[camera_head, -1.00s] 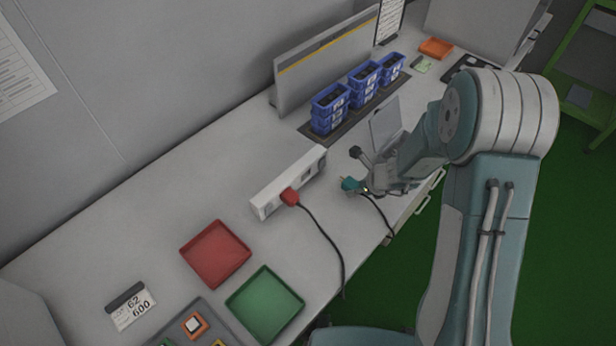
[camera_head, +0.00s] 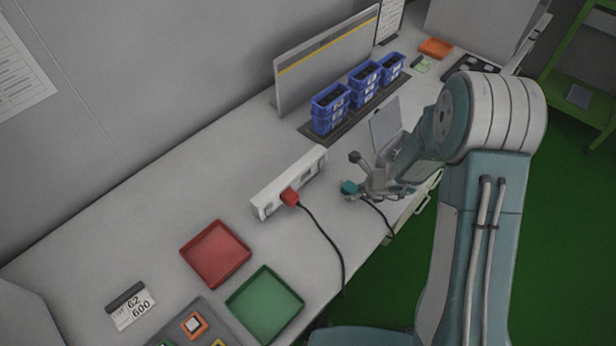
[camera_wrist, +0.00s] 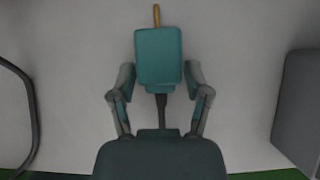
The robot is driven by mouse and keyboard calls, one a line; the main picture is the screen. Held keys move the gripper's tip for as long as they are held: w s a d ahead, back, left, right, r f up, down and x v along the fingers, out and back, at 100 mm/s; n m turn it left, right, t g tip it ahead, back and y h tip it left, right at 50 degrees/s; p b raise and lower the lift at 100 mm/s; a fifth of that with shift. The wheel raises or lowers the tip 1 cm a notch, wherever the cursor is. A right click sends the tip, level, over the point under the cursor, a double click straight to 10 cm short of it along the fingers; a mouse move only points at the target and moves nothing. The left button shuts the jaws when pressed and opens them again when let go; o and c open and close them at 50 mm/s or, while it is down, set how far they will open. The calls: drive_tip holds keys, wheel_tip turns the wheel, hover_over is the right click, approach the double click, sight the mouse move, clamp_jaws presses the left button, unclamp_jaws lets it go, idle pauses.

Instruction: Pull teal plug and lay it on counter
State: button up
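The teal plug (camera_head: 349,187) is out of the white power strip (camera_head: 268,205), to its right, low over or on the counter (camera_head: 215,180); I cannot tell whether it touches. In the head view my gripper (camera_head: 366,188) reaches in from the right and partly hides the cord.
A red plug (camera_head: 290,197) sits in the strip, its black cord (camera_head: 328,245) crossing the counter. A red tray (camera_head: 243,238) and a green tray (camera_head: 296,291) lie at front left. Blue bins (camera_head: 331,118) stand behind. Bare counter surrounds the teal plug.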

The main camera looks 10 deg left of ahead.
idle(0.4)
drive_tip(key=v, duration=1.2)
drive_tip(key=shift+w+a, duration=0.1)
